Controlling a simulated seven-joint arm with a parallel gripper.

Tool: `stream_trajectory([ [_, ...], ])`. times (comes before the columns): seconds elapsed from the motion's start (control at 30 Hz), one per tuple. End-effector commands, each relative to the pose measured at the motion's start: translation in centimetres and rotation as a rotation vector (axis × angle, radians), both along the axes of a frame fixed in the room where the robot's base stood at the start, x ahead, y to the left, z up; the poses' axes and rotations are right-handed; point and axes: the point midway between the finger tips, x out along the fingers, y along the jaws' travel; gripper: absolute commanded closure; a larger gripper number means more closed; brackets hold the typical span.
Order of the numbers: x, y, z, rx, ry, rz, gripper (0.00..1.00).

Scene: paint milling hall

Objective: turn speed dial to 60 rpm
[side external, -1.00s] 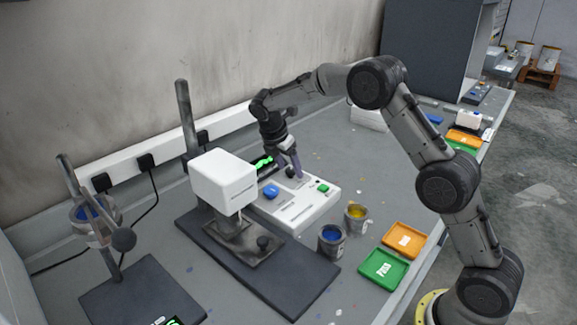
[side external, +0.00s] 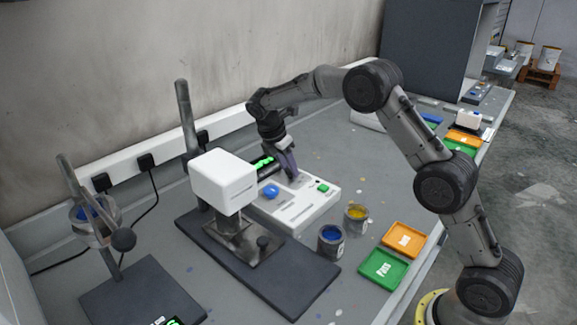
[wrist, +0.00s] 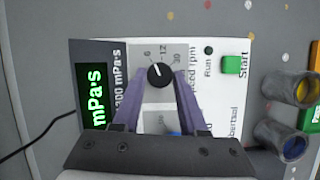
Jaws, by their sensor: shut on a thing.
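The speed dial (wrist: 161,74) is a round black knob with a white pointer mark. In the wrist view the mark points up and slightly left, toward the printed 6 and 12. A 30 shows to the right; no 60 is visible. My gripper (wrist: 159,79) is shut on the dial, one purple-grey finger on each side. In the side external view my gripper (side external: 291,177) reaches down onto the white control unit (side external: 311,212), and its fingers hide the dial. The display (wrist: 96,97) shows green mPa·s lettering; its digits cannot be read.
A green Start button (wrist: 233,65) and a blue button (side external: 271,191) are on the unit. The white-headed stand (side external: 222,180) is close on the left. Blue (side external: 331,241) and yellow (side external: 356,218) paint cans stand in front, near orange (side external: 404,239) and green (side external: 383,268) trays.

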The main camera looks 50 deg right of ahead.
Motion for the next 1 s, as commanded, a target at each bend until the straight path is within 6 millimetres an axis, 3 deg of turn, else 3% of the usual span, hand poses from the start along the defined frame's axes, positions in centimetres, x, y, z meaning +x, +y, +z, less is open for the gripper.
stream_trajectory([
  [1.0, 0.81, -0.49, 0.08, 0.001, -0.003, -0.931, 1.0],
])
